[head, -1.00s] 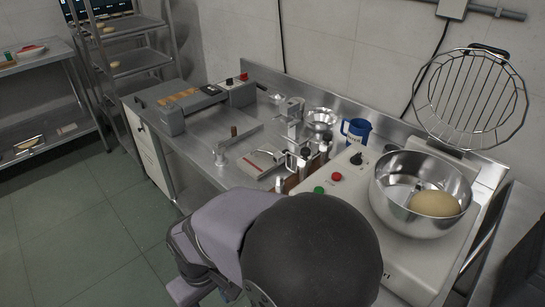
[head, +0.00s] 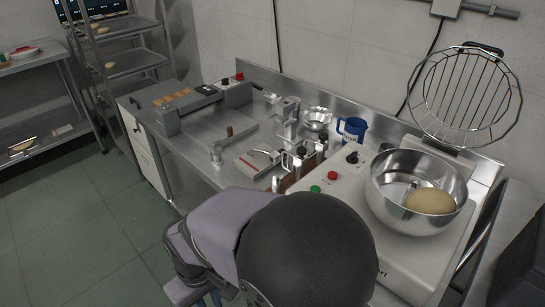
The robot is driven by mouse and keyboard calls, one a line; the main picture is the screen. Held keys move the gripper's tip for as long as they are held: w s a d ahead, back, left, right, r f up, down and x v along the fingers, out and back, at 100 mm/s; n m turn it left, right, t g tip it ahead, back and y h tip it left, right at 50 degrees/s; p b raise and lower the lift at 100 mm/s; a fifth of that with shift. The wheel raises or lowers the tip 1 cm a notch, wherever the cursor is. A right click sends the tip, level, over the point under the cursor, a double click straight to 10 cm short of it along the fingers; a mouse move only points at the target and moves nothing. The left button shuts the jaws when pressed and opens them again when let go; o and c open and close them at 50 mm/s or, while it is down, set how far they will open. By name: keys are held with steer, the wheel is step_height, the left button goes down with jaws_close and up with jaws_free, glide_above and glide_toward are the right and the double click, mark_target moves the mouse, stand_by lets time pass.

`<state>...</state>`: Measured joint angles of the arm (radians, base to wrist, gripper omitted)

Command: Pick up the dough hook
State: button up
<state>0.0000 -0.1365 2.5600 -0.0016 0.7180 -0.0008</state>
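I cannot pick out the dough hook for certain. A steel mixer bowl (head: 385,203) at the right holds a round lump of dough (head: 430,201), with a small shiny metal part (head: 408,190) beside it that is too small to identify. A curved metal handle (head: 266,154) rises from a flat pale-topped item (head: 250,164) on the steel bench (head: 195,155). My arm's dark rounded part fills the bottom middle and hides the front of the bench. My gripper is not in view.
A wire bowl guard (head: 466,97) stands raised behind the bowl. The mixer's pale top (head: 335,190) has red and green buttons. A blue jug (head: 352,130), small steel bowl (head: 317,117) and metal tools crowd the bench. Racks (head: 128,60) stand left; floor there is clear.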

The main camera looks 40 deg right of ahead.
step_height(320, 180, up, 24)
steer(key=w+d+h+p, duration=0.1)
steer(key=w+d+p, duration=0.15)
steer(key=p, duration=2.05)
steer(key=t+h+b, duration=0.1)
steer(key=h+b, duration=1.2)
steer(key=b, duration=1.1)
glide_toward(249, 151)
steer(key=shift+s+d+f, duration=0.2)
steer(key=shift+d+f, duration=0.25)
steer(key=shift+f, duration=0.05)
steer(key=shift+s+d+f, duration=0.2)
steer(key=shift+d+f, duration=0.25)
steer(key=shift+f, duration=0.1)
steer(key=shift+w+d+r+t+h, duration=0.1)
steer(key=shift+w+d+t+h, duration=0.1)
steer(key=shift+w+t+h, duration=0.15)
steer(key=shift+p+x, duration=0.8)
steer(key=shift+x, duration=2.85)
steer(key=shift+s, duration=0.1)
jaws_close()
